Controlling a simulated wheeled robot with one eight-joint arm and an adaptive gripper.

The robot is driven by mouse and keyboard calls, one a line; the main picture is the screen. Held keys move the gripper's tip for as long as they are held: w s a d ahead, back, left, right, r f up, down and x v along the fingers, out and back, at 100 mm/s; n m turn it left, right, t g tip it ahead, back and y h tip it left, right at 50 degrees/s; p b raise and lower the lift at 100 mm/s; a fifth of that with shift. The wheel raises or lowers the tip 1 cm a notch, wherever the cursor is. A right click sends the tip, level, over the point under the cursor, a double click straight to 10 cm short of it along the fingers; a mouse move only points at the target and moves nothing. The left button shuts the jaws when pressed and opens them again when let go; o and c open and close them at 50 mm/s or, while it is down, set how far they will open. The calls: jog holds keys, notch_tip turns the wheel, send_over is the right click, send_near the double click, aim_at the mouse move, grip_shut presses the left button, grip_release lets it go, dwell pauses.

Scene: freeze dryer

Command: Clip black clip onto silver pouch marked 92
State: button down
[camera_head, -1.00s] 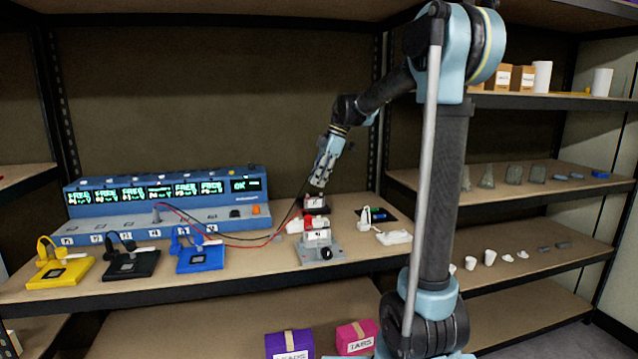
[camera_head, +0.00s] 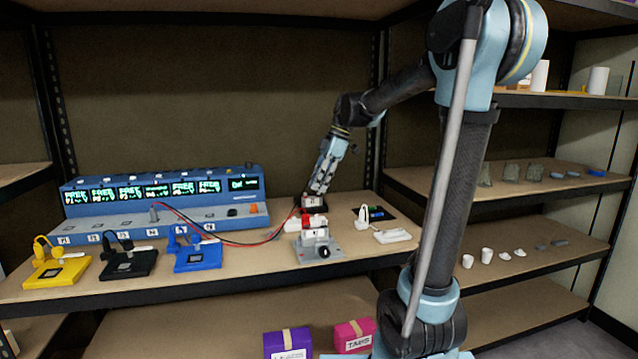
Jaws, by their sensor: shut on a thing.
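The block sits behind a grey fixture; the fingertips are small, so the exact grip is hard to see. Several grey-silver pouches (camera_head: 510,173) stand on the middle shelf at the right, well away from my gripper. Their markings are too small to read, so I cannot tell which is 92. I cannot pick out a black clip for certain.
A blue console (camera_head: 160,208) with lit displays and red and black leads stands at the back left. Yellow, black and blue stands (camera_head: 198,257) line the front. A grey fixture (camera_head: 318,247) is below my gripper. White cups (camera_head: 488,255) are on the lower right shelf.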

jog(key=s+d, duration=0.1)
jog(key=s, duration=0.5)
jog(key=shift+s+d, duration=0.15)
jog(key=shift+s, duration=0.2)
dwell(0.3)
jog(key=shift+f, duration=0.15)
jog(key=shift+f, duration=2.9)
jog(key=shift+f, duration=1.1)
dwell(0.8)
jog(key=c, duration=1.5)
grip_release()
